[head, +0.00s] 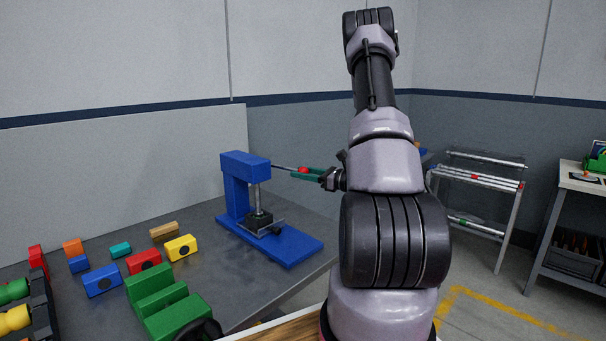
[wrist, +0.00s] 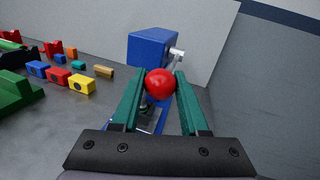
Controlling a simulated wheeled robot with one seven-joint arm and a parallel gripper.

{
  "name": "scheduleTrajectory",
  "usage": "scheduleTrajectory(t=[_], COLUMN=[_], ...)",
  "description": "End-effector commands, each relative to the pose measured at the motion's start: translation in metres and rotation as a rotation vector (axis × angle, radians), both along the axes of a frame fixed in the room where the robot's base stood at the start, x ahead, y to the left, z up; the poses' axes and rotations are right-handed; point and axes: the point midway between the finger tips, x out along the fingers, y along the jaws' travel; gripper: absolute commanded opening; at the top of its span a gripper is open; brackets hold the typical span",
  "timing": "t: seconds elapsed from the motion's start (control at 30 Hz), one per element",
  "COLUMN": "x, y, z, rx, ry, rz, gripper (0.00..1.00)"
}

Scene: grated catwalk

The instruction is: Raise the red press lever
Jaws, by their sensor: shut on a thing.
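The blue press (head: 237,187) stands on the grey table, with a dark block under its ram. Its lever (head: 284,168) is a thin metal rod that reaches right from the top of the press, close to level. The red ball knob (head: 304,170) is at the rod's end. My gripper (head: 307,171) is shut on the red knob, its green fingers on either side of it. In the wrist view the red knob (wrist: 160,84) sits between the fingertips, with the blue press head (wrist: 152,49) behind it. Part of the rod is hidden by the knob there.
Several coloured blocks, such as a yellow one (head: 181,248), lie on the grey table (head: 222,283) left of the press. A green stepped block (head: 160,300) is nearer. A metal rack (head: 478,180) and a side bench stand at the right. The air above the press looks clear.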

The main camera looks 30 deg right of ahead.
Motion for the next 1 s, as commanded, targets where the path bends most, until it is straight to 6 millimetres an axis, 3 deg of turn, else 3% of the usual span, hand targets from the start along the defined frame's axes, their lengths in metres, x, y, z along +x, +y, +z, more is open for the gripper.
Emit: scheduleTrajectory(t=[0.57,0.77,1.0], x=[0.0,0.004,0.014], y=[0.0,0.002,0.006], z=[0.006,0.026,0.064], rx=[-0.012,-0.046,-0.118], ry=[0.024,0.105,0.284], rz=[0.001,0.0,0.001], gripper=[0.0,0.0,0.0])
